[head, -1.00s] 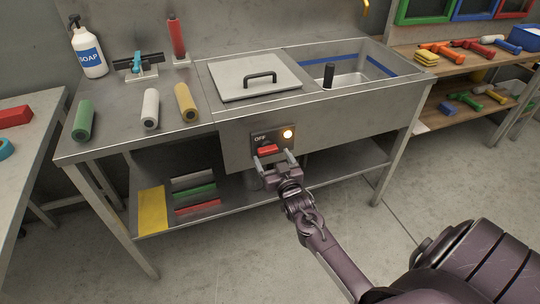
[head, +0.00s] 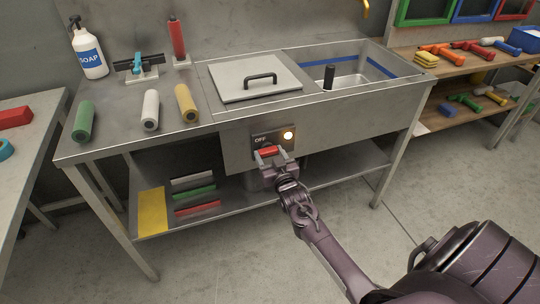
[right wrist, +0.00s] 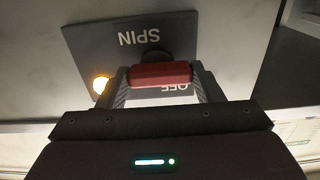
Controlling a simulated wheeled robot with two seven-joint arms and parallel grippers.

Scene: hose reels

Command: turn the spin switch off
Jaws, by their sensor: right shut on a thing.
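The spin switch is a red handle (head: 268,151) on a dark plate (head: 262,138) on the front of the steel sink bench. The plate reads OFF at the left in the head view, and a lamp (head: 288,135) beside it glows warm yellow. In the right wrist view the red handle (right wrist: 161,74) lies across the plate (right wrist: 205,48), which reads SPIN and OFF upside down; the OFF is partly covered. My right gripper (head: 270,157) is shut on the red handle, one finger at each end (right wrist: 161,82). My left gripper is not in view.
On the bench (head: 130,105) stand a lidded basin (head: 235,88), a soap bottle (head: 88,52) and several coloured rolls. A shelf below holds flat coloured pieces (head: 152,210). A workbench with tools (head: 478,52) stands at the right. The floor in front is clear.

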